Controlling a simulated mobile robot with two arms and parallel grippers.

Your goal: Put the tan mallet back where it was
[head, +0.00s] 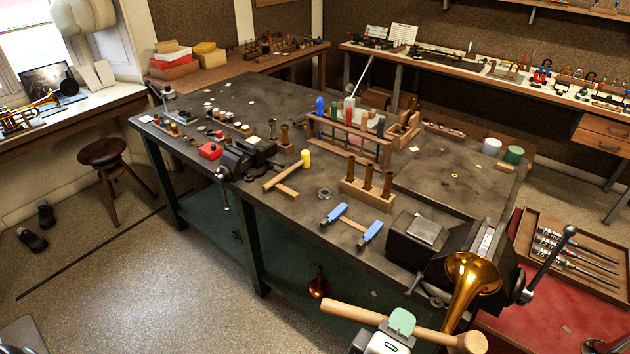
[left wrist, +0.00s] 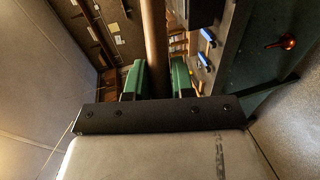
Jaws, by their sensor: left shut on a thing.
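My left gripper (head: 402,322), with green fingers, is shut on the tan mallet (head: 350,312) at the bottom of the head view. The long wooden handle runs left to right through the jaws. A thicker round tan end (head: 471,343) is at the right, partly cut off by the frame. In the left wrist view the wooden shaft (left wrist: 154,40) stands between the two green fingers (left wrist: 158,80). The mallet is in front of the bench's near edge and appears clear of it. My right gripper does not show.
A brass horn bell (head: 470,280) sits by a dark vise close to the mallet's right end. An open tool case (head: 560,225) is at right.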

